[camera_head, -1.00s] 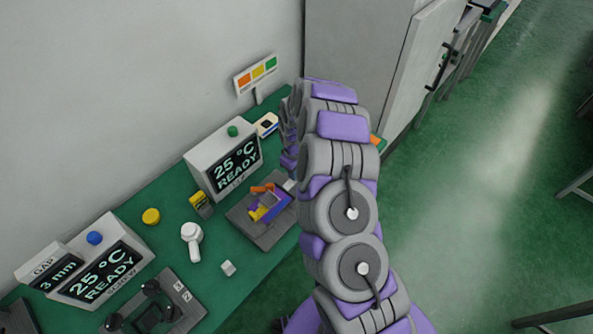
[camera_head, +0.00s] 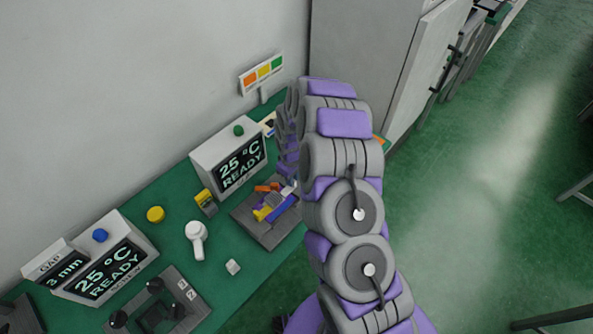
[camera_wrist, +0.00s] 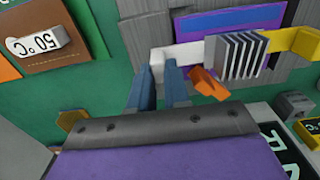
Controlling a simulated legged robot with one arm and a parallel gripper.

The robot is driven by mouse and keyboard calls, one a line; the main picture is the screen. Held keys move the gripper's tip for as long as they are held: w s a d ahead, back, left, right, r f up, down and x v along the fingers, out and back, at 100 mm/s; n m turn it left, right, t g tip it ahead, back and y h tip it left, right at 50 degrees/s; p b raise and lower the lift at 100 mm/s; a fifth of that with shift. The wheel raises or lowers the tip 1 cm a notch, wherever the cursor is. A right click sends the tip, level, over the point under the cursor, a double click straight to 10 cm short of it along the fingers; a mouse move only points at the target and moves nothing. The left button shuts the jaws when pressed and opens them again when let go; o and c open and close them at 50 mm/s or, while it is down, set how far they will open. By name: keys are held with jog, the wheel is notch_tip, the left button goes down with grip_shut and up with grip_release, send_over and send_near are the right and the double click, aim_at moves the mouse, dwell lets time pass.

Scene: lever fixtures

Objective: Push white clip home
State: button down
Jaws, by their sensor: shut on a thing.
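The white clip (camera_wrist: 186,55) shows at the top middle of the wrist view, at the left end of a grey finned block (camera_wrist: 238,55). My gripper (camera_wrist: 160,75) has its two blue fingers at the clip's left part, shut on it with a gap between them. An orange lever piece (camera_wrist: 207,84) lies just right of the fingers. A yellow piece (camera_wrist: 295,42) is beyond the fins, and a purple strip (camera_wrist: 230,20) runs behind. In the head view the dark fixture plate (camera_head: 262,232) is left of my arm, which partly covers it; the clip's seating cannot be told.
A screen box reading 25 °C READY (camera_head: 228,160) stands behind the fixture. A brown card reading 50 °C (camera_wrist: 50,35) lies left in the wrist view.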

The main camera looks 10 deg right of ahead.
jog(key=shift+s+a+f, duration=0.1)
jog(key=shift+s+a, duration=0.3)
jog(key=shift+s, duration=0.25)
jog(key=c, duration=1.3)
grip_release()
jog(key=shift+s, duration=0.15)
jog(key=shift+o, duration=1.1)
jog(key=shift+w+a+r, duration=0.1)
jog(key=shift+w+r, duration=0.15)
jog(key=shift+r, duration=0.4)
notch_tip(320, 180, up, 16)
jog(key=p, duration=0.1)
jog(key=shift+r, duration=0.1)
